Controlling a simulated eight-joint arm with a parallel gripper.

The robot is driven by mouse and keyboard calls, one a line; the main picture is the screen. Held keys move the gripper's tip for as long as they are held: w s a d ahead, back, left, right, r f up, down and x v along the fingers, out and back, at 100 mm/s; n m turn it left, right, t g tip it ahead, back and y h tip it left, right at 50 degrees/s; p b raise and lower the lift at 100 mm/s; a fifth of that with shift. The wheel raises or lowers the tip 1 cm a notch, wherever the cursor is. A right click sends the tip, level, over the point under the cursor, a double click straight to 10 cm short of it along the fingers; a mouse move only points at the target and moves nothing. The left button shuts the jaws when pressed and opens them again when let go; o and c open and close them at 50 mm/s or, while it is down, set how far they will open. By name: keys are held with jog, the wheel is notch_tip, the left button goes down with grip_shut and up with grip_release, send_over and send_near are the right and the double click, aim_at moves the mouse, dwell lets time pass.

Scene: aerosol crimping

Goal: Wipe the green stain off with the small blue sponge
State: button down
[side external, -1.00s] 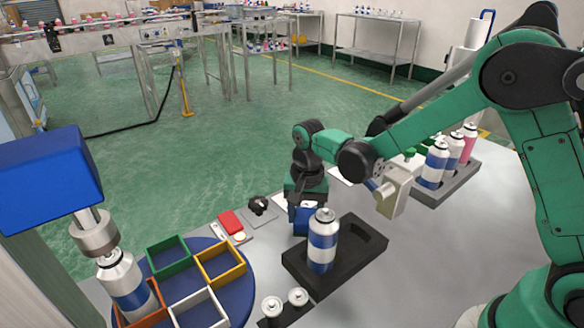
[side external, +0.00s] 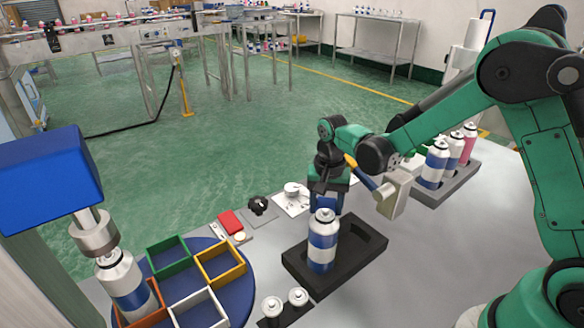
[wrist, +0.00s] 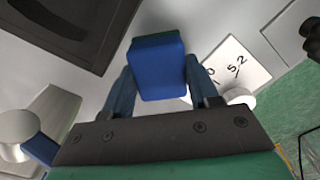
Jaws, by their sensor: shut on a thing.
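The small blue sponge (wrist: 158,70) is held between the two fingers of my gripper (wrist: 160,85) in the wrist view. A thin dark green edge shows along its far end. In the side view my gripper (side external: 328,198) points down behind the blue-and-white can (side external: 323,240), which hides part of the fingers and sponge. Pale table surface shows around the sponge in the wrist view. I cannot make out the green stain in either current view.
The can stands upright in a black tray (side external: 368,245). A white card (side external: 292,200) with a round white item lies left of my gripper. A turntable with coloured bins (side external: 220,262) is further left. Several cans stand in a grey rack (side external: 450,180) at right.

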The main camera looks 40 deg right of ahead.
aim_at(305, 229)
jog(key=shift+d, duration=0.4)
jog(key=shift+a+f, duration=0.15)
jog(key=shift+a, duration=0.75)
jog(key=shift+a+f, duration=0.15)
jog(key=shift+a, duration=2.2)
jog(key=shift+d, duration=0.2)
jog(key=shift+d+r, duration=0.2)
jog(key=shift+d, duration=2.8)
jog(key=shift+r, duration=0.1)
jog(key=shift+r, duration=2.95)
